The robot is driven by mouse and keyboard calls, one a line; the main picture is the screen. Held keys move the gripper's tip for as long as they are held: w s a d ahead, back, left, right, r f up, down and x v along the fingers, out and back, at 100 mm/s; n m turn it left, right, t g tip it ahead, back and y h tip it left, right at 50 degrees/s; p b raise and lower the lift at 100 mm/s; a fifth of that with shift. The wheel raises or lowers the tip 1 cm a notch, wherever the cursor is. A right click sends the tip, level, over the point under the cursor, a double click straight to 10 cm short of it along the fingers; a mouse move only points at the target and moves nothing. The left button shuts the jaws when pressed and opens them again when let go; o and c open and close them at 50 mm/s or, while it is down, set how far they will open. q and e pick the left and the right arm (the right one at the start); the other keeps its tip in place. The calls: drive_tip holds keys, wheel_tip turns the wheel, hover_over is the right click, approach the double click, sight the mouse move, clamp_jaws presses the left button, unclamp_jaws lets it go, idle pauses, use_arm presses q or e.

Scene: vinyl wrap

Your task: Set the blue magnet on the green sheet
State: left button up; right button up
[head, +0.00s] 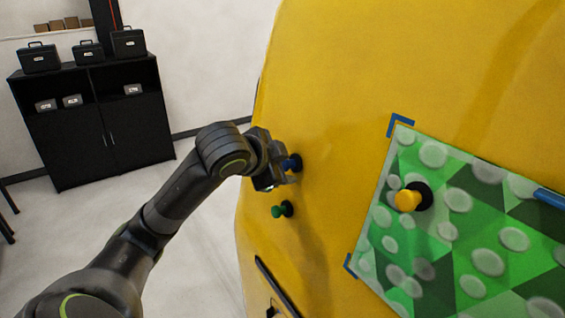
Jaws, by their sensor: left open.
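The blue magnet (292,164) sits on the yellow panel, left of the green sheet. My left gripper (284,168) is open at the blue magnet, with its fingers close around or beside it; whether they touch cannot be told. The green patterned sheet (470,240) lies on the yellow panel at the right, with blue corner marks at its edges. A yellow magnet (408,200) with a black base is on the sheet's left part. My right gripper is not in view.
A green magnet (282,209) is on the yellow panel (340,90) just below the blue one. A dark handle (277,285) is lower on the panel. A black cabinet (95,125) with cases stands far back at the left.

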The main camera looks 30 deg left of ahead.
use_arm(q)
drive_tip(key=shift+w+f, duration=0.1)
drive_tip(key=c, duration=0.9)
drive_tip(key=shift+c, duration=0.2)
drive_tip(key=shift+s+a, duration=0.25)
drive_tip(key=shift+s, duration=0.3)
